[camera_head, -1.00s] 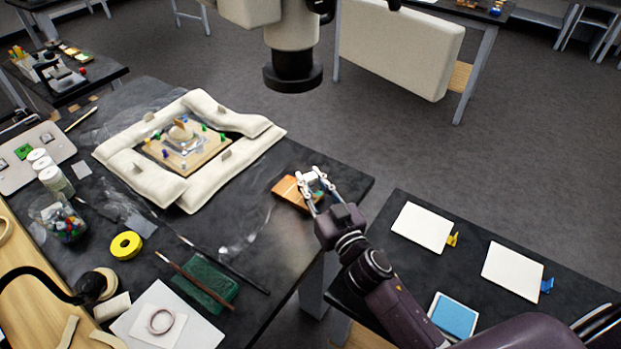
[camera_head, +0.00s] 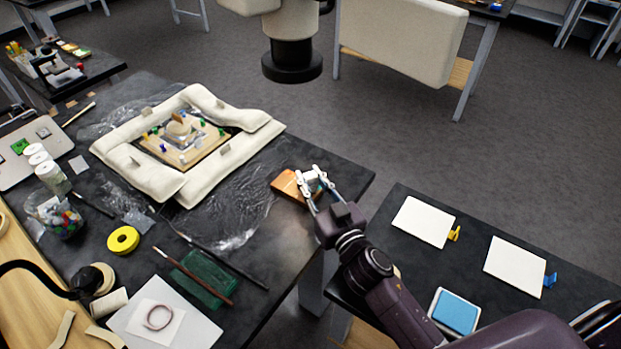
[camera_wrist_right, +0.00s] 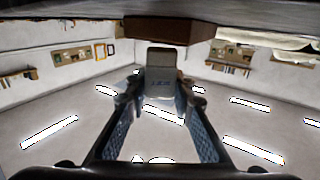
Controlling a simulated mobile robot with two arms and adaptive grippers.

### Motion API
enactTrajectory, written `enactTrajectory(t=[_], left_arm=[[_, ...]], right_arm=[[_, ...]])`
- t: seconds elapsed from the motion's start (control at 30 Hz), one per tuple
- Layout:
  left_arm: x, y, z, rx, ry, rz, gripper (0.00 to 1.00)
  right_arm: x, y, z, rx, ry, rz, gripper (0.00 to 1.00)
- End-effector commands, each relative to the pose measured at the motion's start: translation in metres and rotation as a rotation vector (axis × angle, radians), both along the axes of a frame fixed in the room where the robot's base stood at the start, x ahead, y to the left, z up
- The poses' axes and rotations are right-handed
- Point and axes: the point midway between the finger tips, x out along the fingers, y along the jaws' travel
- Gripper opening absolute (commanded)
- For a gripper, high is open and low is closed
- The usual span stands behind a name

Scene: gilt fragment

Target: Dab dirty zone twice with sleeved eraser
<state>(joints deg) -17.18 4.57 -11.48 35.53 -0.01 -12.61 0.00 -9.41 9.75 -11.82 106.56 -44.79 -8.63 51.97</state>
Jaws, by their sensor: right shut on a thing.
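My right gripper (camera_head: 315,183) is at the right edge of the dark table, beside an orange-brown block (camera_head: 286,184). A pale fragment (camera_head: 180,131) sits on a wooden board (camera_head: 205,153) inside a ring of cream padding (camera_head: 150,178). I cannot make out the dirty zone. My left gripper is not seen.
Clear crinkled film (camera_head: 235,210) lies on the table between padding and block. A side table (camera_head: 470,250) with white cards stands right.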

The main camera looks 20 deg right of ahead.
Motion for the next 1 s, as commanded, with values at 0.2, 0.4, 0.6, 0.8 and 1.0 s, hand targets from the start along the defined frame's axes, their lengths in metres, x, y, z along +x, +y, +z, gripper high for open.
enactTrajectory(t=[0.2, 0.4, 0.6, 0.8, 1.0], left_arm=[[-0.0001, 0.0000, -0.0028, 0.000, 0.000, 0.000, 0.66], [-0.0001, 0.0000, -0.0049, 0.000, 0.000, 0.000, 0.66], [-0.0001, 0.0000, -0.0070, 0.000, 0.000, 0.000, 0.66], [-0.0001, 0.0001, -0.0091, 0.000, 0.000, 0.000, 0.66], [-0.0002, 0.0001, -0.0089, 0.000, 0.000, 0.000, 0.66]], right_arm=[[0.0001, 0.0000, -0.0031, 0.000, 0.000, 0.000, 0.00], [0.0000, -0.0001, -0.0055, 0.001, 0.000, 0.000, 0.00], [0.0000, -0.0001, -0.0080, 0.001, 0.000, 0.000, 0.00], [0.0000, -0.0002, -0.0105, 0.001, 0.000, 0.000, 0.00], [0.0000, -0.0001, -0.0107, 0.001, 0.001, 0.000, 0.00]])
